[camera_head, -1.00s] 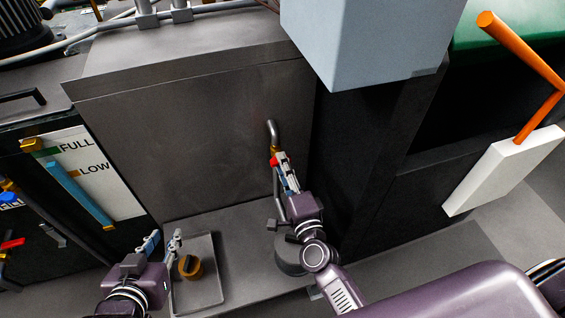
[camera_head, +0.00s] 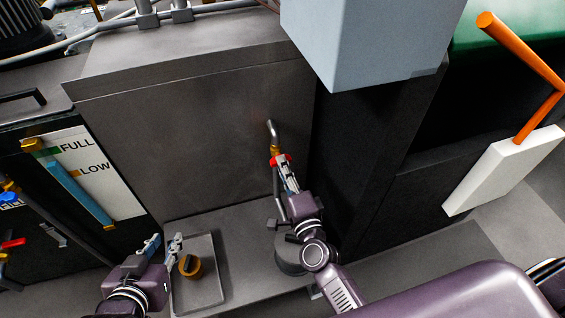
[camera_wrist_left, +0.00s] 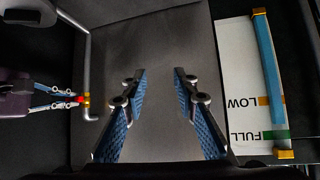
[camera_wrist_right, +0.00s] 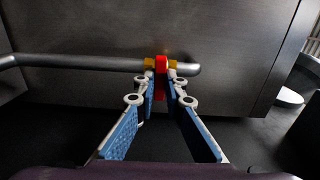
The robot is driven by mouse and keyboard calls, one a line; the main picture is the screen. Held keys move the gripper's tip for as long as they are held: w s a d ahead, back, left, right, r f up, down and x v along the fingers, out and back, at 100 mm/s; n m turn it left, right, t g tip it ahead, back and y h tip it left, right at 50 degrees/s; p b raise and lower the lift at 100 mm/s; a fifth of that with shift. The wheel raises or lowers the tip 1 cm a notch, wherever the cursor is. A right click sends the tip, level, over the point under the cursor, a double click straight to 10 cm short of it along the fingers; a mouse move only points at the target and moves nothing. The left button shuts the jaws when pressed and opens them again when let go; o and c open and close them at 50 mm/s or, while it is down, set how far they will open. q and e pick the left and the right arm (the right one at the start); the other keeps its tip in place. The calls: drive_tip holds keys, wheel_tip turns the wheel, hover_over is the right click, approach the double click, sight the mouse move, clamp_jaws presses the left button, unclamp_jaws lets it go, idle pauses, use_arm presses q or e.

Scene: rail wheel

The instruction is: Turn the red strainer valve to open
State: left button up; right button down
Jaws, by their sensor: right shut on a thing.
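The red strainer valve (camera_head: 280,160) is a small red handle on a brass fitting in a bent grey pipe (camera_head: 271,132) on the metal cabinet. My right gripper (camera_head: 283,166) is at the valve, its fingertips shut on the red handle. In the right wrist view the red handle (camera_wrist_right: 162,65) shows between the fingertips, with brass on both sides. The left wrist view also shows the valve (camera_wrist_left: 82,99) at the right gripper's tips. My left gripper (camera_head: 164,245) is open and empty, low on the left, apart from the valve.
A shallow grey tray (camera_head: 210,285) with a brown-yellow cap (camera_head: 190,266) lies close to my left gripper. A FULL/LOW gauge (camera_head: 95,175) is on the left. Another red handle (camera_head: 13,243) sits at far left. A dark round canister (camera_head: 290,255) stands beneath the pipe.

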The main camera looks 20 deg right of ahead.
use_arm(q)
drive_tip(key=s+a+f+g+y+p, duration=0.1)
drive_tip(key=s+a+f+g, duration=0.1)
drive_tip(key=s, duration=0.5)
drive_tip(key=s+a+f+g+p, duration=0.1)
drive_tip(key=s+a+f+g, duration=0.1)
drive_tip(key=s+f+g, duration=0.2)
drive_tip(key=shift+s+a+f+g+y+p, duration=0.3)
drive_tip(key=shift+s+f+g+y, duration=0.15)
drive_tip(key=shift+s, duration=0.9)
use_arm(e)
drive_tip(key=shift+s+f+n, duration=0.1)
drive_tip(key=shift+f+n, duration=0.05)
drive_tip(key=shift+n, duration=1.95)
use_arm(q)
drive_tip(key=shift+r, duration=0.1)
drive_tip(key=shift+w+d+f+p, duration=0.1)
drive_tip(key=shift+w+f+p, duration=0.5)
drive_tip(key=shift+p, duration=0.8)
use_arm(e)
drive_tip(key=shift+n, duration=2.3)
use_arm(q)
drive_tip(key=shift+s+f, duration=0.1)
drive_tip(key=shift+f, duration=0.1)
